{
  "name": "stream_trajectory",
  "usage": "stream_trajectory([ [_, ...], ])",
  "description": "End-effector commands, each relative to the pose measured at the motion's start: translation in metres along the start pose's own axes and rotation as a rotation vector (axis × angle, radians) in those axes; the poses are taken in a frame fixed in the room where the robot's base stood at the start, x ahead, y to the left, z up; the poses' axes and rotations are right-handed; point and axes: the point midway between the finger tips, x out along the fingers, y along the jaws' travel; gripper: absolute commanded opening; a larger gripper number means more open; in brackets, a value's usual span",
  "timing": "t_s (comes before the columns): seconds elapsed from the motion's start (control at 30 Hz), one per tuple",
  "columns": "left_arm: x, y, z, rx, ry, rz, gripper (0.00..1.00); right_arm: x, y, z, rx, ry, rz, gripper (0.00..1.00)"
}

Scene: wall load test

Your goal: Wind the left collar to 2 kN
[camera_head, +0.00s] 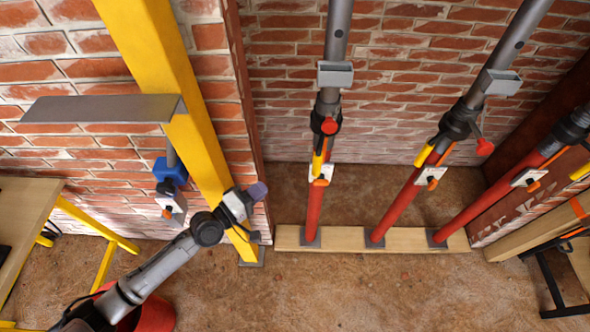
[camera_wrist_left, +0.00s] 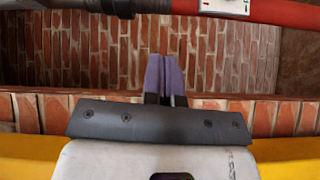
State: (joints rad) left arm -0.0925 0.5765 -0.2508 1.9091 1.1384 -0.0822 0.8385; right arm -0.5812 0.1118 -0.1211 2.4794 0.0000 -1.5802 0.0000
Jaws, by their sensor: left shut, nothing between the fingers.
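Three red props with grey upper tubes stand on a timber board in the head view. The left prop (camera_head: 313,212) carries a dark collar (camera_head: 326,102) with a red-ended handle (camera_head: 330,126). A white gauge box (camera_head: 320,173) sits below it; its reading is too small to tell. My left gripper (camera_head: 259,191) is shut and empty, in front of the yellow post, left of and apart from the left prop. Its purple fingers (camera_wrist_left: 166,76) are together in the left wrist view, where a red tube (camera_wrist_left: 285,12) and a white box (camera_wrist_left: 224,6) cross the top. My right gripper is not in view.
The yellow post (camera_head: 160,60) with a grey plate (camera_head: 95,108) stands close to my left arm. The middle prop (camera_head: 397,207) and right prop (camera_head: 480,208) lean at right. A wooden-topped table (camera_head: 22,215) and red bucket (camera_head: 155,314) are at left. The front floor is mostly clear.

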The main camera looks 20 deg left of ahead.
Motion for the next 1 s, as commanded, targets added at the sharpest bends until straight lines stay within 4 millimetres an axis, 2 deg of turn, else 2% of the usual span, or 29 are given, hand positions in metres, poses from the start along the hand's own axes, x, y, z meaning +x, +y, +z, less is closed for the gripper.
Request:
stream_trajectory([
  [0.1, 0.000, 0.000, 0.000, -0.089, 0.001, 0.002, 0.00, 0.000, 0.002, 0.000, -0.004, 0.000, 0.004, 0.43],
  [0.27, 0.008, 0.000, -0.001, -0.127, 0.003, 0.003, 0.00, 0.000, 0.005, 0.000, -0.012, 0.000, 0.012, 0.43],
  [0.37, 0.022, 0.001, 0.000, -0.129, 0.003, 0.005, 0.00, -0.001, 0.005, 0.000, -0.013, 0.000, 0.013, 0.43],
  [0.8, 0.102, 0.001, 0.000, -0.125, 0.002, 0.004, 0.00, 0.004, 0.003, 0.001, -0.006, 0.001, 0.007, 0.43],
  [1.0, 0.118, 0.004, 0.018, -0.126, 0.002, 0.002, 0.00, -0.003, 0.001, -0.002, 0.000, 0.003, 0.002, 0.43],
])
